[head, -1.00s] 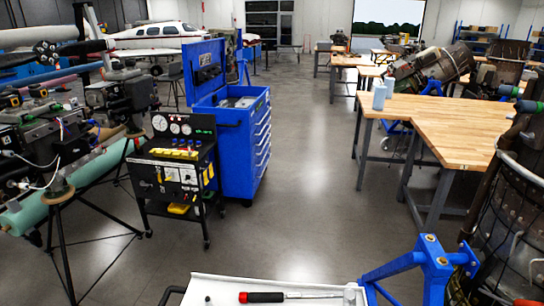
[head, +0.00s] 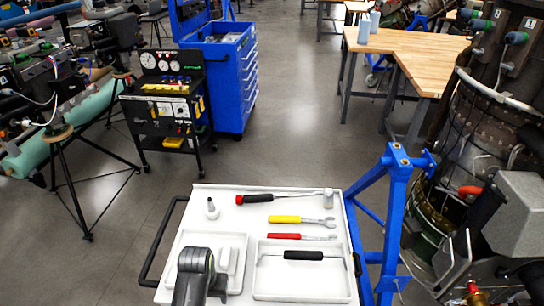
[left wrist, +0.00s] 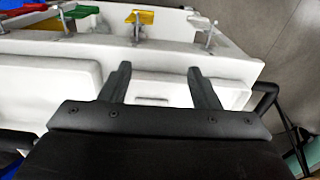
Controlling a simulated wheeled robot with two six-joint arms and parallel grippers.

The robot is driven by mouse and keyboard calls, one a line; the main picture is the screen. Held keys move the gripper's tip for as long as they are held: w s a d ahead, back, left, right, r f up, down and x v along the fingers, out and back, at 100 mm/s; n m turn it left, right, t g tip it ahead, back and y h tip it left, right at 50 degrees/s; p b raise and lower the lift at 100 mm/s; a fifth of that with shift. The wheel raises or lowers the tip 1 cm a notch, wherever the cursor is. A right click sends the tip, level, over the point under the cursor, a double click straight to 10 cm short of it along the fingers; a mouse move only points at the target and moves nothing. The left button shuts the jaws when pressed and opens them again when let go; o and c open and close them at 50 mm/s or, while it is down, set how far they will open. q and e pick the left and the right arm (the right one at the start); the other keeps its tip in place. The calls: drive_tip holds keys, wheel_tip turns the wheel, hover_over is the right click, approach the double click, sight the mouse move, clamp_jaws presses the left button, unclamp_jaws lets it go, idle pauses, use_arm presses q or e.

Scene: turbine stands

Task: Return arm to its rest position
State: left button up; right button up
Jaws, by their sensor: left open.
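My left gripper shows in the left wrist view (left wrist: 160,78) with its two dark fingers apart and nothing between them. White tray surfaces lie beyond the fingers; contact cannot be told. In the head view, my dark left arm (head: 194,268) reaches over the lower left of the white tool tray (head: 222,193) and hides part of its left compartment. My right gripper is not in view.
The tray holds a red-and-black-handled tool (head: 262,198), a yellow-handled wrench (head: 287,219), a red-handled wrench (head: 287,236) and a black-handled tool (head: 303,255). A blue stand (head: 392,215) and an engine (head: 445,150) stand right. Open floor (head: 290,130) lies beyond.

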use_arm(q)
drive_tip(key=s+a+r+n+t+y, duration=0.1)
drive_tip(key=s+a+r+t, duration=0.1)
drive_tip(key=s+a+r, duration=0.45)
drive_tip(key=s+a+r+t+y, duration=0.1)
drive_tip(key=s+a+r, duration=0.2)
drive_tip(key=s+a, duration=0.65)
drive_tip(key=s+f+b, duration=0.3)
drive_tip(key=f+b, duration=0.5)
drive_tip(key=f, duration=2.5)
drive_tip(key=s+d+f+g+b, duration=0.1)
drive_tip(key=s+f+b, duration=0.2)
drive_tip(key=s+f, duration=0.4)
drive_tip(key=s+f+g+h+b, duration=0.1)
drive_tip(key=s+f+b, duration=0.2)
drive_tip(key=s+f, duration=0.4)
wheel_tip(320, 180, down, 7)
drive_tip(key=shift+s+d+f, duration=0.2)
drive_tip(key=shift+s+d, duration=0.1)
drive_tip(key=shift+d, duration=0.1)
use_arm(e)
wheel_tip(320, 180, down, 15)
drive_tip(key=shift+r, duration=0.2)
